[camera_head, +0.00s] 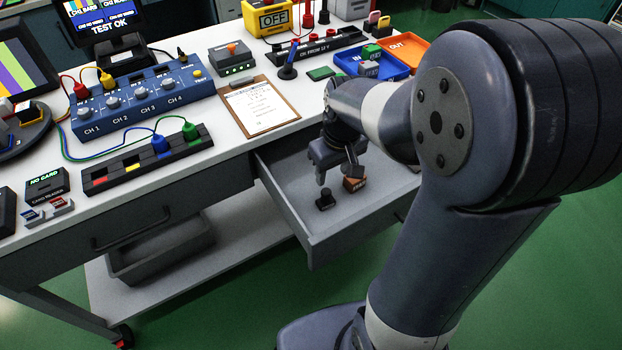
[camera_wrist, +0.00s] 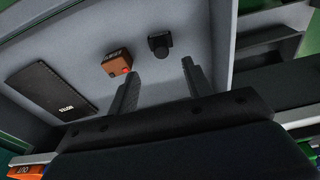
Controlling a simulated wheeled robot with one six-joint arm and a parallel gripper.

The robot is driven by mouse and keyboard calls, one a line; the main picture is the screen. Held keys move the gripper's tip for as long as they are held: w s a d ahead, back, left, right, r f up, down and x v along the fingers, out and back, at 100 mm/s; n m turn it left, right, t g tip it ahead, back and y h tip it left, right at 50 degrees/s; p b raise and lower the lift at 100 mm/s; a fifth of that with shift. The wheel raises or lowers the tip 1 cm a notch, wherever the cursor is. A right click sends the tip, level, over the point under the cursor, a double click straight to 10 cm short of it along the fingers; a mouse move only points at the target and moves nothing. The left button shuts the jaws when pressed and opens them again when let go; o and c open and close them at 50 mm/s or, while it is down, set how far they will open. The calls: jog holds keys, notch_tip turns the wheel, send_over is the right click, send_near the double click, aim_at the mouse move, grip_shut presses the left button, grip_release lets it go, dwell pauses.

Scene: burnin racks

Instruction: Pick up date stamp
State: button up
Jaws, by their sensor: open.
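An open grey drawer (camera_head: 290,205) juts from the bench. In it stands a small black piece with a knob-like top (camera_head: 325,199), which looks like the date stamp; its label is too small to read. It also shows in the wrist view (camera_wrist: 159,46), just beyond the fingertips. Beside it is an orange-brown block with a dark label (camera_head: 354,184), also in the wrist view (camera_wrist: 117,63). My gripper (camera_head: 338,172) is over the drawer, pointing down, open and empty. In the wrist view its fingertips (camera_wrist: 159,70) are apart, with the black piece roughly between and ahead of them.
A dark flat notebook-like item (camera_wrist: 53,93) lies in the drawer. The drawer walls stand close around my gripper. On the bench above are a clipboard (camera_head: 259,105), a blue channel box (camera_head: 143,102), and blue (camera_head: 344,60) and orange (camera_head: 408,48) trays.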

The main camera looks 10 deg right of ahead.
jog(key=b, duration=0.1)
send_over(326, 191)
jog(key=f, duration=0.5)
jog(key=shift+s+d+f, duration=0.1)
jog(key=shift+s+d, duration=0.1)
jog(key=shift+s, duration=0.1)
jog(key=f, duration=0.2)
jog(key=f+b, duration=0.1)
jog(key=f, duration=0.3)
jog(key=shift+w+a, duration=0.15)
jog(key=shift+w, duration=0.15)
jog(key=shift+r, duration=0.1)
jog(key=shift+c, duration=0.5)
grip_shut()
